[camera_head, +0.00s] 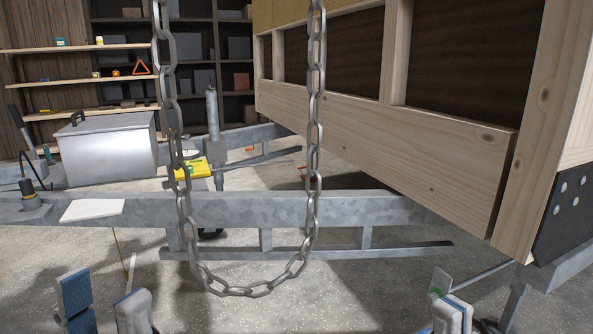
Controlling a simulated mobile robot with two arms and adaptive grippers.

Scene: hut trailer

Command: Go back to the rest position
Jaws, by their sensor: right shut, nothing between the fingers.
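My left gripper (104,303) is at the bottom left of the head view. Its two fingers stand apart with bare floor showing between them, so it is open and empty. My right gripper (450,313) is at the bottom right, with its fingers together and nothing seen in them. The lower part of both grippers is cut off by the picture's bottom edge. Both are low in the picture, in front of the trailer frame and apart from the chain.
A steel chain (247,291) hangs in a loop in the middle. Behind it runs the galvanised trailer beam (375,210) with a metal box (105,155), white sheet (92,210) and yellow item (193,169). A wooden hut frame (390,130) fills the right. Shelves (75,80) stand behind.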

